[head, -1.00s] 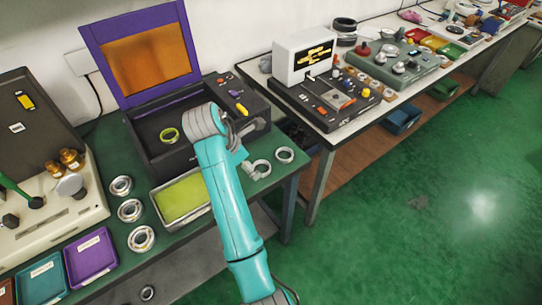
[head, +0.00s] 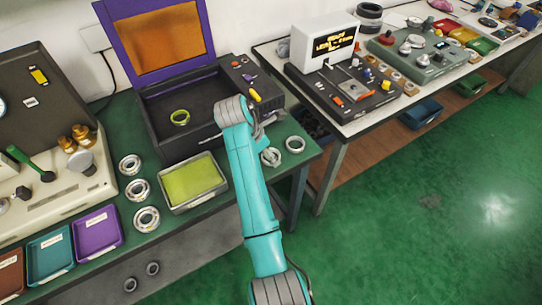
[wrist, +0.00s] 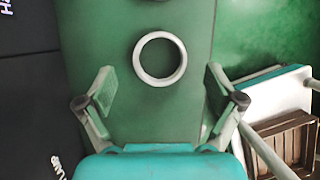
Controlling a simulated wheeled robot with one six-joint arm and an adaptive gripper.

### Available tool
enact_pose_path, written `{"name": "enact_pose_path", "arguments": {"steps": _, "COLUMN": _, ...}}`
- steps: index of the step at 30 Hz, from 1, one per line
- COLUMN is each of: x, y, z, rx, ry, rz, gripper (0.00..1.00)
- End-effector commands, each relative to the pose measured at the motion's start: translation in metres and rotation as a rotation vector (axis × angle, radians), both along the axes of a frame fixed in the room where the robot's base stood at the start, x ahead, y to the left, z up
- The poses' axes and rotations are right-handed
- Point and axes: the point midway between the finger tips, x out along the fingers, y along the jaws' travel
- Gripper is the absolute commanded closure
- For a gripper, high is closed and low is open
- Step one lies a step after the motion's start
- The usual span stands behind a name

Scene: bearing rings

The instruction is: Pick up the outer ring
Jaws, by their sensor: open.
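A pale metal ring (wrist: 159,58) lies flat on the green tabletop in the wrist view, ahead of my fingers and roughly centred between them. A second ring's edge (wrist: 160,1) is cut off at the top of that view. I cannot tell for certain which is the outer ring. My gripper (wrist: 163,92) is open and empty, its fingers spread wider than the ring and apart from it.
A tray with a yellow-green pad (head: 165,205) and several bearings (head: 139,189) are further left. A white-topped table (head: 335,128) stands to the right.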

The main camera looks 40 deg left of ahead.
Motion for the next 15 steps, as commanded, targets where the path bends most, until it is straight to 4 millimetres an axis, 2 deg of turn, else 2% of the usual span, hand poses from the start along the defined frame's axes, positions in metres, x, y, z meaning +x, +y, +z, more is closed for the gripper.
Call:
{"name": "enact_pose_path", "arguments": {"steps": 4, "x": 0.006, "y": -0.002, "z": -0.014, "rx": -0.001, "ry": 0.0, "rz": 0.0, "gripper": 0.07}}
{"name": "enact_pose_path", "arguments": {"steps": 13, "x": 0.007, "y": -0.002, "z": -0.018, "rx": 0.001, "ry": -0.001, "rz": -0.001, "gripper": 0.07}}
{"name": "enact_pose_path", "arguments": {"steps": 15, "x": 0.007, "y": -0.002, "z": -0.018, "rx": 0.001, "ry": 0.0, "rz": -0.001, "gripper": 0.25}}
